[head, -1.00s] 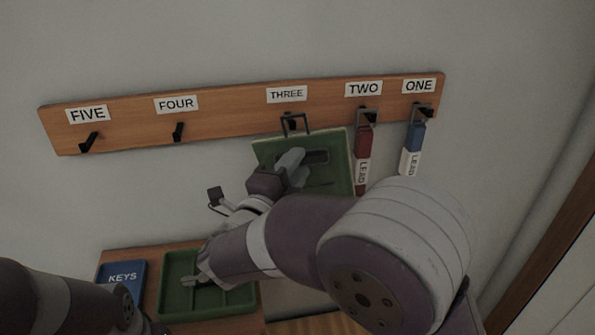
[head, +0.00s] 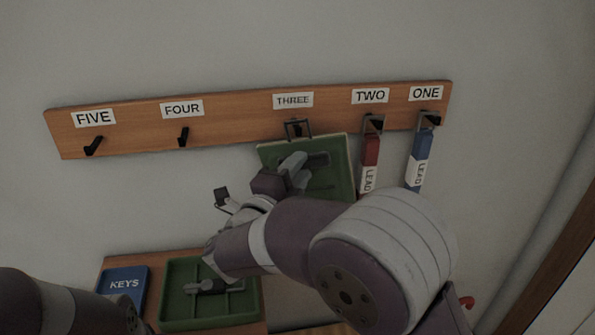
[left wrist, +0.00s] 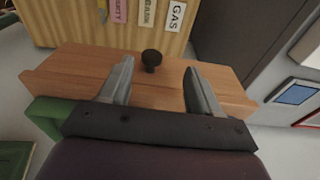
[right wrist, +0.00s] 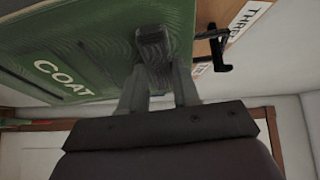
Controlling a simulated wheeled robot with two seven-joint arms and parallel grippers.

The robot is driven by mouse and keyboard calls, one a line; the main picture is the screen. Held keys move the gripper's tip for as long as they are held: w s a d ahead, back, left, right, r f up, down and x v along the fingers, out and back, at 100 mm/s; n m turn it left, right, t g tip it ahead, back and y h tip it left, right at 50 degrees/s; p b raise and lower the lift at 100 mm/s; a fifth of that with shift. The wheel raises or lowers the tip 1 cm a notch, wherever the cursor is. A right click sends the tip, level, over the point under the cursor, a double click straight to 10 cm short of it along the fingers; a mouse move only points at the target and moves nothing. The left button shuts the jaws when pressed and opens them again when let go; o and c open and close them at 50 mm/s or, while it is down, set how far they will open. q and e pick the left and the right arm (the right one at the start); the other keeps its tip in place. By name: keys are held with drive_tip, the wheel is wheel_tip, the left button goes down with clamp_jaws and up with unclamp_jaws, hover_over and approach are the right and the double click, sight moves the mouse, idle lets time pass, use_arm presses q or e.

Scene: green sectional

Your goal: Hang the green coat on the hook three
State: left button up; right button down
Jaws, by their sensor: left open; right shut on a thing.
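The green coat (head: 335,172) is a flat green panel with a wire loop at its top. It shows in the right wrist view with the word COAT (right wrist: 90,60). My right gripper (head: 296,168) is shut on the coat's dark handle block (right wrist: 153,47). Hook three (head: 297,129) is a black hook under the THREE label. The coat's loop is at the hook in the head view; I cannot tell whether it is over it. In the right wrist view the hook (right wrist: 217,50) shows beside the coat's edge. My left gripper (left wrist: 158,88) is open and empty over a wooden surface.
A red lead (head: 369,160) hangs on hook two and a blue lead (head: 421,155) on hook one, close right of the coat. Hooks four (head: 184,136) and five (head: 93,146) are bare. A blue KEYS tray (head: 124,281) and a green tray (head: 208,314) sit below.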

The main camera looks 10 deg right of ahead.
drive_tip(key=c, duration=0.7)
unclamp_jaws()
drive_tip(key=shift+c, duration=0.2)
drive_tip(key=shift+s+a, duration=0.1)
